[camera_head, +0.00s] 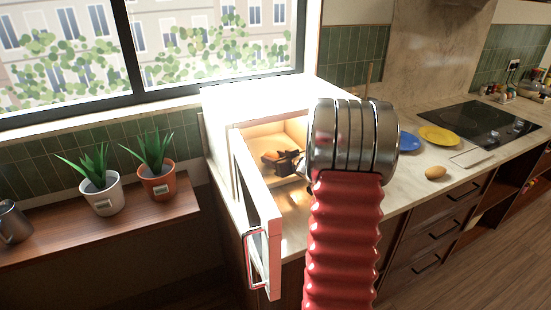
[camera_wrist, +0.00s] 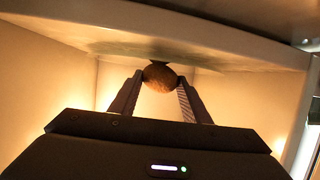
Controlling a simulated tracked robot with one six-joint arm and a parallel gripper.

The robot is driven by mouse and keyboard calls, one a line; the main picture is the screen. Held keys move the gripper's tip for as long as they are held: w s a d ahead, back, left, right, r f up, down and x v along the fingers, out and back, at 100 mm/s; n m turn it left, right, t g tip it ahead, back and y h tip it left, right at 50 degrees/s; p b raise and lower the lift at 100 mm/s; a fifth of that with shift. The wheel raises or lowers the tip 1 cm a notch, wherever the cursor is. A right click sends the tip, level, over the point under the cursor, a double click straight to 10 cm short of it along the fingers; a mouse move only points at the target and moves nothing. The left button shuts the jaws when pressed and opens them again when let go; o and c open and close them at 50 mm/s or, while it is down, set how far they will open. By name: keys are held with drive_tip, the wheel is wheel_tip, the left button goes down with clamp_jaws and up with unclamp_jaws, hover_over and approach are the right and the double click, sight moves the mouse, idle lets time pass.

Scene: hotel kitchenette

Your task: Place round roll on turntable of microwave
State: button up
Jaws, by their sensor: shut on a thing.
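The round roll (camera_wrist: 159,76) is brown and sits between the two fingers of my gripper (camera_wrist: 158,90) in the wrist view. My gripper is shut on it, inside the microwave (camera_head: 262,97). The glass turntable (camera_wrist: 112,48) shows as a greenish patch beside the roll, at the top of the wrist view. The roll looks close to it; I cannot tell whether they touch. In the head view my gripper (camera_head: 286,163) is dark and small in the lit cavity, partly hidden by my red arm. The microwave door (camera_head: 258,215) stands open on the left.
A tan oval item (camera_head: 435,173) lies on the counter to the right. A blue plate (camera_head: 409,139) and a yellow plate (camera_head: 439,136) lie near the black cooktop (camera_head: 478,121). Two potted plants (camera_head: 103,192) stand on a shelf at left. The cavity walls surround my gripper closely.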

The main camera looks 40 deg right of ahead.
drive_tip(key=shift+f, duration=0.1)
drive_tip(key=o, duration=1)
drive_tip(key=shift+o, duration=0.2)
drive_tip(key=v, duration=1.2)
drive_tip(key=shift+s, duration=0.15)
idle(0.4)
